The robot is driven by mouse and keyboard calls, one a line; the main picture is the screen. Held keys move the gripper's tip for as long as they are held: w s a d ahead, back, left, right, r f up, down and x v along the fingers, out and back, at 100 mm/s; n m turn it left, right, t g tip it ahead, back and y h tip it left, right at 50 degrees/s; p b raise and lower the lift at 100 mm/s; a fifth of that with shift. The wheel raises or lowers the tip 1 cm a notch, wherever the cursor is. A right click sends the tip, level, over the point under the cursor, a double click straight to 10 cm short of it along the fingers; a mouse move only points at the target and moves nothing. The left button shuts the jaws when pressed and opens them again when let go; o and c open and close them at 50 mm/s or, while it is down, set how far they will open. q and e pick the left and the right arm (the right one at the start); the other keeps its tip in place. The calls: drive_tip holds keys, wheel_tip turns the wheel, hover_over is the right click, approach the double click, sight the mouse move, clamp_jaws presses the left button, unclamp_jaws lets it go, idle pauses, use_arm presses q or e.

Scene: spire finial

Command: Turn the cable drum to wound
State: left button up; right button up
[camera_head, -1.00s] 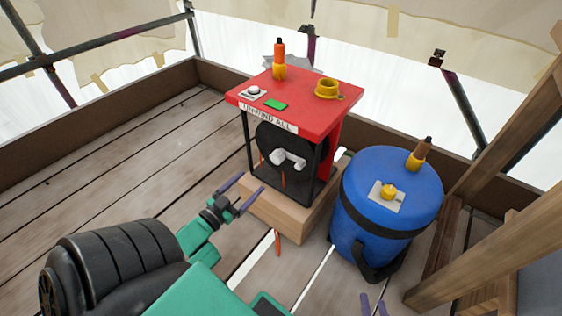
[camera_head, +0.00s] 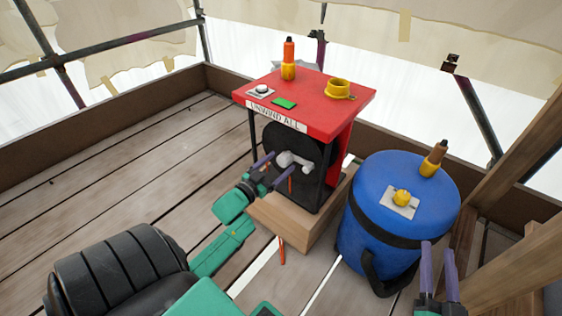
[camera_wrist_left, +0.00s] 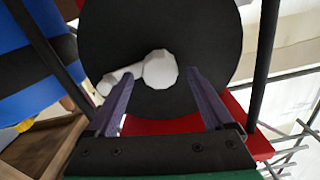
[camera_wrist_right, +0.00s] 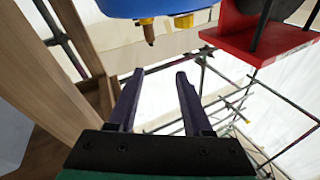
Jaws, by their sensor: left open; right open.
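The black cable drum (camera_head: 311,146) stands upright under the red top (camera_head: 318,98) of a stand labelled "UNWIND ALL". A white crank handle (camera_head: 298,160) is on the drum's front face. My left gripper (camera_head: 273,166) is open at the crank. In the left wrist view the drum (camera_wrist_left: 205,45) fills the upper middle, and the crank's white knob (camera_wrist_left: 160,69) shows between the open fingers (camera_wrist_left: 165,98); I cannot tell whether they touch it. My right gripper (camera_head: 437,262) is open and empty in front of the blue barrel, and its fingers (camera_wrist_right: 158,85) also show in the right wrist view.
The blue barrel (camera_head: 375,230) with a yellow knob (camera_head: 401,197) stands right of the stand. The stand rests on a wooden block (camera_head: 290,222). Planks at left are clear.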

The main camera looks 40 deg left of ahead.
use_arm(q)
drive_tip(key=shift+w, duration=0.75)
clamp_jaws()
use_arm(e)
wheel_tip(320, 180, up, 7)
drive_tip(key=w+t, duration=0.1)
drive_tip(key=t, duration=0.1)
drive_tip(key=shift+w+d+y, duration=0.2)
drive_tip(key=shift+d+y, duration=0.1)
drive_tip(key=shift+d, duration=0.05)
